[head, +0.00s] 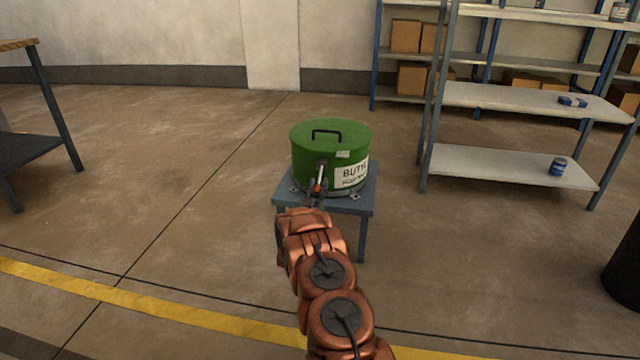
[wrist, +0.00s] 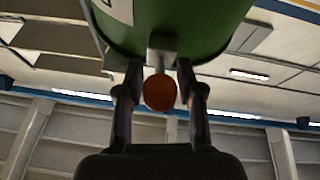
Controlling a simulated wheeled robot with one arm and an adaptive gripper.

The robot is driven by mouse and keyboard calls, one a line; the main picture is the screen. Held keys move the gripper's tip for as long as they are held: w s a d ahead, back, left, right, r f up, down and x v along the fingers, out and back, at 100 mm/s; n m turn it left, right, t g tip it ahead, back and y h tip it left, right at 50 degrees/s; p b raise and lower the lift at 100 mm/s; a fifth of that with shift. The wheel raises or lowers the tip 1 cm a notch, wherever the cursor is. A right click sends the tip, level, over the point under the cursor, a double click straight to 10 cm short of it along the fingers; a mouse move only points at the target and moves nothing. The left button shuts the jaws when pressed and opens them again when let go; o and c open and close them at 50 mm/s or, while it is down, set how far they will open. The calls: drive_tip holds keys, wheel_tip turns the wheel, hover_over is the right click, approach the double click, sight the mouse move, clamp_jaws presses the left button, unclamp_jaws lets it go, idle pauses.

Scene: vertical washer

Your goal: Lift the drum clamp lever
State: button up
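The green drum (head: 331,150), labelled "BUTYL", has a black handle on its lid. Its clamp lever (head: 321,172) is a pale bar on the front side, ending in an orange-red knob (wrist: 160,92). My gripper (head: 316,192) is at the drum's front, at the lever's lower end. In the wrist view my gripper (wrist: 160,82) has one finger on each side of the knob and the lever's end, with narrow gaps showing beside the knob. The fingers are apart and not visibly closed on it. In the head view the fingertips are small and partly merge with the lever.
The drum stands on a small blue-grey table (head: 366,199) with clear floor around it. A shelf rack (head: 510,165) with a blue can (head: 558,167) is at the right. A workbench (head: 30,145) is at the left. A dark round object (head: 625,265) stands at the right edge.

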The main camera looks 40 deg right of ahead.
drive_tip(key=shift+b+x, duration=0.35)
drive_tip(key=shift+x, duration=1.05)
drive_tip(key=shift+c, duration=0.4)
clamp_jaws()
